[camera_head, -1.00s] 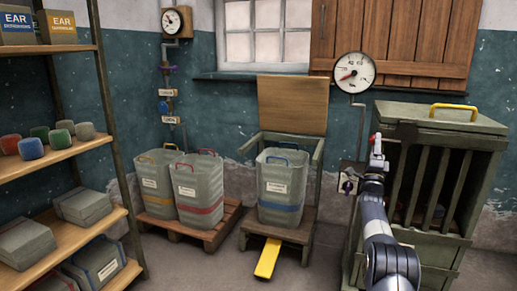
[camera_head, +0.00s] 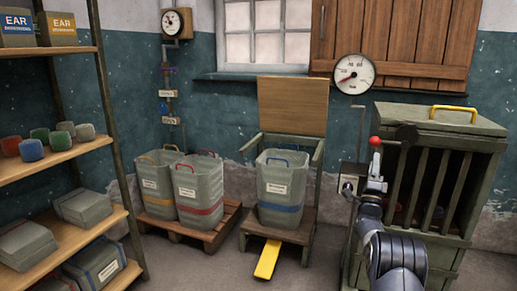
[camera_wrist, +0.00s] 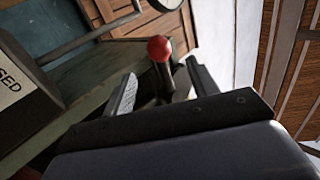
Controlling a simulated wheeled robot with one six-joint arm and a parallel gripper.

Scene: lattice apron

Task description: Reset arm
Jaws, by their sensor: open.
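A red ball knob (camera_head: 375,141) on a short stem stands in front of the slatted green cabinet. A dark round part (camera_head: 406,133) lies just to its right. My gripper (camera_head: 375,172) is just below the knob, on my arm reaching up from the bottom right. In the wrist view the red knob (camera_wrist: 160,48) and its dark stem show beyond and between the spread fingers of my gripper (camera_wrist: 160,78). The jaws are open, with the stem between them in the picture; I cannot tell whether they touch it.
The slatted cabinet (camera_head: 485,150) stands close on the right, a round gauge (camera_head: 354,73) on the wall above. A bin (camera_head: 285,207) sits on a seat-like stand with a yellow pedal (camera_head: 267,259). Two more bins stand on a pallet (camera_head: 222,228). Shelves (camera_head: 70,155) fill the left. Middle floor is clear.

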